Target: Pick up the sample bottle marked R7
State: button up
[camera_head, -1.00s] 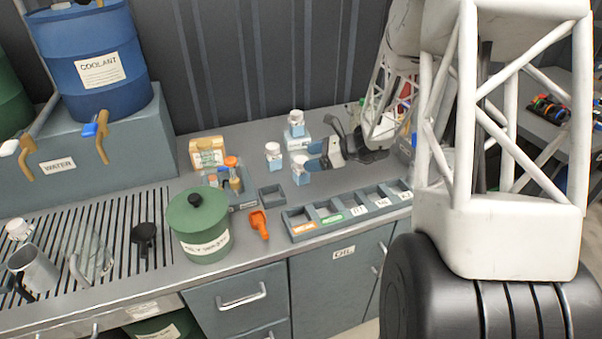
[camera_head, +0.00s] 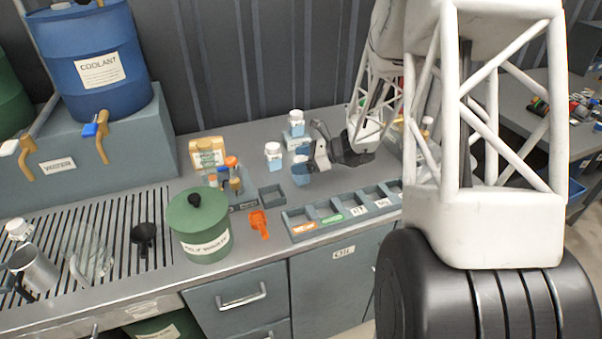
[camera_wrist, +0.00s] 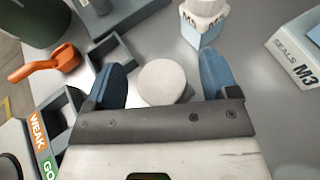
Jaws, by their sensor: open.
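My gripper (camera_head: 301,163) is open over the grey bench, with its blue fingertips apart. In the wrist view, a round white cap (camera_wrist: 162,82) sits between the fingers (camera_wrist: 163,84), with gaps on both sides. Its body and any marking are hidden. A second white-capped bottle (camera_wrist: 205,22) with a blue lower part stands just beyond, its label only partly legible; it also shows in the head view (camera_head: 273,155). A third such bottle (camera_head: 296,122) stands farther back by the wall. I cannot read R7 on any of them.
A box marked SEALS M3 (camera_wrist: 300,50) stands right of the gripper in the wrist view. A divided tray (camera_head: 335,213), an orange scoop (camera_head: 259,223), a small empty grey bin (camera_head: 271,195) and a green pot (camera_head: 200,225) stand nearer the bench front.

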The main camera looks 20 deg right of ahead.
jog(key=c, duration=1.2)
jog(key=shift+r, duration=0.15)
notch_tip(320, 180, up, 18)
jog(key=shift+c, duration=1.4)
